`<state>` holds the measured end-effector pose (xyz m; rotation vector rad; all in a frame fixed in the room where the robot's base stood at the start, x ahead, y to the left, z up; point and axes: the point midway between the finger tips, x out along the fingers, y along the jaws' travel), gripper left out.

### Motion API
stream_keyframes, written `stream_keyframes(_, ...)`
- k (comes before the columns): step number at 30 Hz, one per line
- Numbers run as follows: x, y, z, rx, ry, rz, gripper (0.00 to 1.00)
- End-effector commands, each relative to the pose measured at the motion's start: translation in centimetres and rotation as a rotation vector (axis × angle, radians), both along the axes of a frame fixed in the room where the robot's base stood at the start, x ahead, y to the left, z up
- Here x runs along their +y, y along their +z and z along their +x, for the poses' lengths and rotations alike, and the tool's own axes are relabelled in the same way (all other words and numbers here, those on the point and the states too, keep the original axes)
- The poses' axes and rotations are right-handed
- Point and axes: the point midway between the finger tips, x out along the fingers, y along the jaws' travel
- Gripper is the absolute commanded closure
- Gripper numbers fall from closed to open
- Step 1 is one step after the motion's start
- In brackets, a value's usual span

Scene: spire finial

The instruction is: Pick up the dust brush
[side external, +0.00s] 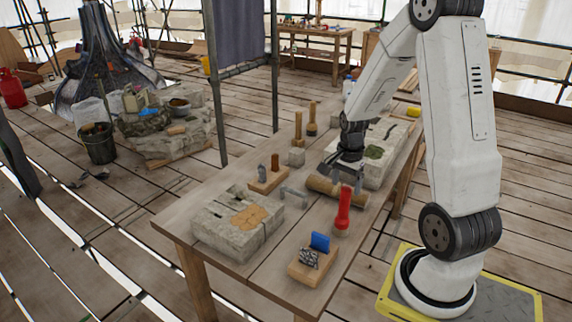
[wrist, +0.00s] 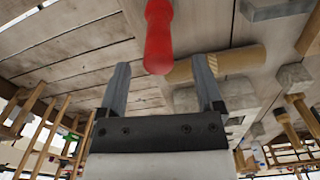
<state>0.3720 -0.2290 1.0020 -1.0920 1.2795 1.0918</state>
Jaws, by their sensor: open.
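My gripper (side external: 346,168) is open, low over the table, near a pale wooden cylinder (side external: 322,185). In the wrist view the gripper's fingers (wrist: 160,82) are spread with nothing between them. The cylinder (wrist: 240,60) shows a hatched band there and passes behind the right fingertip. A red-handled tool (side external: 342,208) is in front of the gripper; its rounded end (wrist: 158,45) shows above the finger gap. Two wooden-handled tools (side external: 298,127) (side external: 312,118) stand upright farther back. I cannot tell for certain which of these is the dust brush.
A stained stone block (side external: 225,237) is at the table's front left. A wooden holder with a blue piece (side external: 312,268) is at the front. A grey metal cramp (side external: 292,193), a small stone cube (side external: 296,156) and a mossy stone slab (side external: 375,172) surround the gripper.

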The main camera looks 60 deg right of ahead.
Motion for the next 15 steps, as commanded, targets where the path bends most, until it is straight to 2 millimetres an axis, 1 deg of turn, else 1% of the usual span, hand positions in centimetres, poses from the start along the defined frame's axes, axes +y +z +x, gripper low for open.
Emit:
stream_keyframes(10, 0.0, -0.6, 0.0, 0.001, 0.001, 0.000, 0.15)
stream_keyframes(15, 0.0, -1.9, -0.2, 0.003, 0.001, 0.002, 0.15)
